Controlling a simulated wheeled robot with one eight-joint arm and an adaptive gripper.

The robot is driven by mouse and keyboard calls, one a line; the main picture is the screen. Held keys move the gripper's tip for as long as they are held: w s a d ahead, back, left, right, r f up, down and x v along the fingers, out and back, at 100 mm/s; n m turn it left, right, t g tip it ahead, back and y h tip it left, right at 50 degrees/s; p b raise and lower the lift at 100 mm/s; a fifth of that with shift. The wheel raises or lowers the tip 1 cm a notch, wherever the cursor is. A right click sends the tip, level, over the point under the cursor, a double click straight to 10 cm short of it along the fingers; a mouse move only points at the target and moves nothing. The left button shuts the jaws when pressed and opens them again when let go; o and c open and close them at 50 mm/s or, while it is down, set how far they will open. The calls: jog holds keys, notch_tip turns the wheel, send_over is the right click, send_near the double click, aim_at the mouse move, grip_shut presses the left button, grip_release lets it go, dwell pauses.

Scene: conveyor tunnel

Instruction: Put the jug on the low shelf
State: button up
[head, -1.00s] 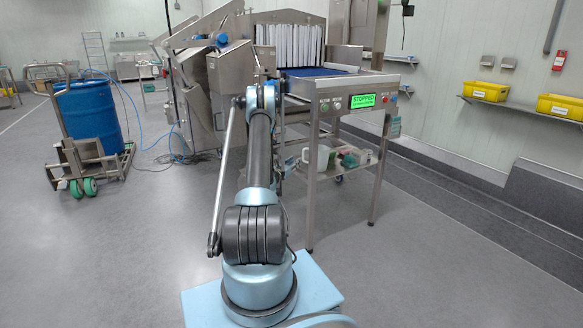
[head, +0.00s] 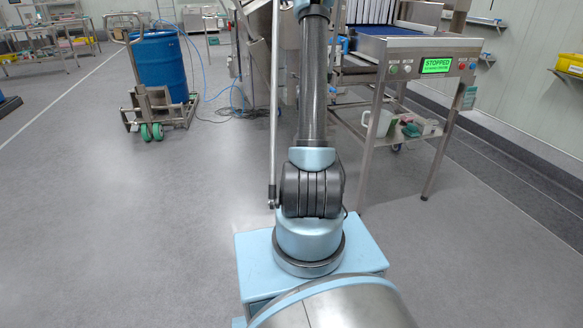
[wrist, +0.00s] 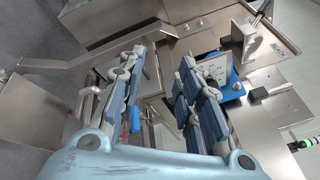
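A pale whitish-green vessel that looks like the jug (head: 380,122) stands upright on the low shelf (head: 405,142) under the conveyor table in the head view. A table leg stands close to it and its details are small. My gripper (wrist: 158,62) shows in the wrist view with its two fingers apart and nothing clearly held between them. In the head view my arm reaches up past the top edge, so the gripper is out of that picture. No jug can be made out in the wrist view.
The conveyor table (head: 410,42) with a green "STOPPED" display (head: 436,65) stands at the right. A blue drum (head: 160,66) on a trolley (head: 150,108) stands at the left. Hoses and cables (head: 235,113) lie on the floor. Steel machine parts (wrist: 105,18) surround the gripper. Floor at front left is clear.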

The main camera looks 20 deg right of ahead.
jog(key=s+a+r+n+y, duration=0.3)
jog(key=a+r+n+y, duration=0.15)
jog(key=a, duration=0.35)
jog(key=s+a+n+g+y, duration=0.4)
jog(key=s+a+n+g, duration=0.2)
jog(key=s+a+n, duration=1.15)
jog(key=s+f+n+g, duration=0.2)
jog(key=s+f, duration=0.3)
jog(key=s, duration=0.8)
jog(key=s+f+n+g+h, duration=0.1)
jog(key=s+f+g, duration=0.3)
jog(key=s, duration=1)
jog(key=s+f+n+g+h, duration=0.1)
jog(key=s+f+n+g, duration=0.2)
jog(key=s, duration=1.1)
notch_tip(320, 180, down, 3)
jog(key=shift+d+r+n, duration=0.2)
jog(key=shift+d+n, duration=0.2)
jog(key=shift+n, duration=0.1)
jog(key=shift+h, duration=0.25)
